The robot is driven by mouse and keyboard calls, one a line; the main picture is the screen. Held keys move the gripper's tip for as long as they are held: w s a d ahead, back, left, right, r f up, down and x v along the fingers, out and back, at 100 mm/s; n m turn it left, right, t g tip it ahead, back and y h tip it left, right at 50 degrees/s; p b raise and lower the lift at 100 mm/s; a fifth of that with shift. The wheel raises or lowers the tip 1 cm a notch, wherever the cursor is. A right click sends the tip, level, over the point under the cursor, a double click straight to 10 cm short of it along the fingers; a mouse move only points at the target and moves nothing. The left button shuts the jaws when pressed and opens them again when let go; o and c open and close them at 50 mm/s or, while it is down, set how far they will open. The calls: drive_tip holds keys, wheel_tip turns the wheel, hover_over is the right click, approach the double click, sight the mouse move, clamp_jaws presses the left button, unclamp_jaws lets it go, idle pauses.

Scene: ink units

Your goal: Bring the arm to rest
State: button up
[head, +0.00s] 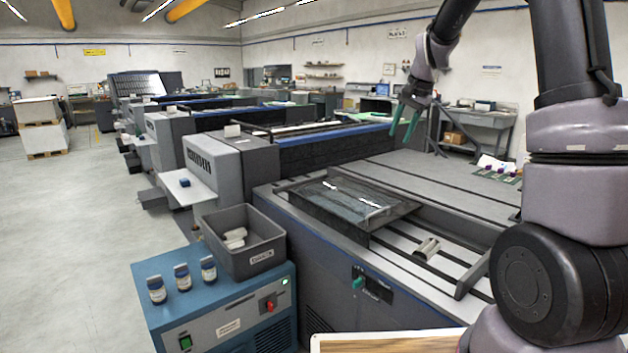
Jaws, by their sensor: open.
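My arm rises along the right side of the head view and bends over at the top. My gripper (400,136) hangs from it, fingers pointing down, above the far part of the grey machine bed (440,180). Its two green fingers stand apart with nothing between them. The gripper looks clear of the bed, though its exact height is hard to tell.
A dark tray (345,207) and a small pale roller-like piece (428,248) lie on the bed. A grey bin (243,240) and several small jars, one a blue-labelled jar (182,276), stand on a blue cabinet (220,310). The floor (70,240) at left is open.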

drive_tip(key=s+r+n+t, duration=0.1)
drive_tip(key=s+r, duration=0.4)
drive_tip(key=s, duration=0.4)
drive_tip(key=s+r+n+t, duration=0.1)
drive_tip(key=s+r, duration=0.4)
drive_tip(key=s, duration=0.5)
drive_tip(key=s+a+f+n+t, duration=0.1)
drive_tip(key=s+n, duration=0.1)
drive_tip(key=s, duration=1.2)
drive_tip(key=shift+a+t, duration=0.15)
drive_tip(key=shift+t, duration=0.15)
